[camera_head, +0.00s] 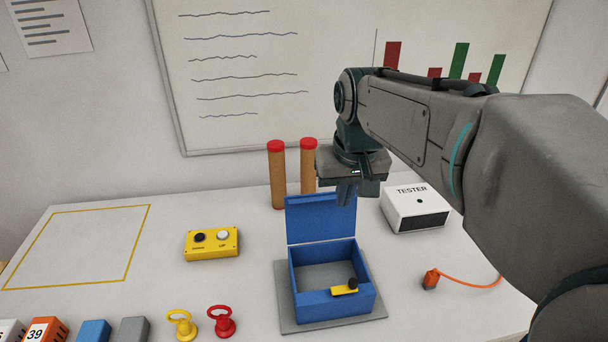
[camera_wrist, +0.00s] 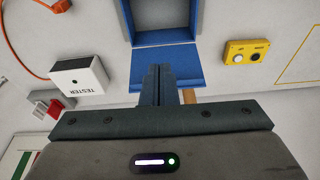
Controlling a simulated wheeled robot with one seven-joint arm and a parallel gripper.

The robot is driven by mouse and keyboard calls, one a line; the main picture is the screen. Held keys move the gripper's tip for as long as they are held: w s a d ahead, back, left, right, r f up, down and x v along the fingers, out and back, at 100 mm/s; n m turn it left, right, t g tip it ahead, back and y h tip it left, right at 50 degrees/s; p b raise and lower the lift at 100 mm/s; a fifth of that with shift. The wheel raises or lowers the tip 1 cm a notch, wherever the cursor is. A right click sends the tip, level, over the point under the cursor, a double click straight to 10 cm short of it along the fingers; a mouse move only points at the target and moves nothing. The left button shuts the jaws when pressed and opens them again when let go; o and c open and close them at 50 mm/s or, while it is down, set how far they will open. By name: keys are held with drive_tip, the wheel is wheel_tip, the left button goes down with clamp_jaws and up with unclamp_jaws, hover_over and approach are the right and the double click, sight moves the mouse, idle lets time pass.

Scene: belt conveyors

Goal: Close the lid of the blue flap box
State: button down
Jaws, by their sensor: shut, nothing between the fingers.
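The blue flap box (camera_head: 303,307) stands on a grey base plate on the table, its lid (camera_head: 320,219) standing up at the back edge. The box is open, and its grey inside floor shows. The box (camera_wrist: 128,18) also shows there, partly cut off.
A white tester (camera_head: 414,209) stands right of the lid, and two red-capped cylinders (camera_head: 277,175) stand behind it. A yellow button box (camera_head: 211,243) is to the left. An orange cable plug (camera_head: 431,279) lies at right. Yellow and red ring pieces (camera_head: 222,322) stand front left.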

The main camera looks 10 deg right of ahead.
drive_tip(key=g+b, duration=0.1)
drive_tip(key=b, duration=0.2)
hover_over(320, 213)
drive_tip(key=w+f+g+b, duration=0.25)
drive_tip(key=w+f, duration=0.35)
drive_tip(key=w, duration=0.5)
drive_tip(key=s+f+b, duration=0.2)
drive_tip(key=s+f, duration=0.2)
drive_tip(key=f, duration=0.4)
drive_tip(key=shift+s+a+f, duration=0.15)
drive_tip(key=shift+s+f, duration=0.05)
drive_tip(key=shift+f, duration=0.1)
drive_tip(key=shift+s+t, duration=0.1)
drive_tip(key=shift+t, duration=0.15)
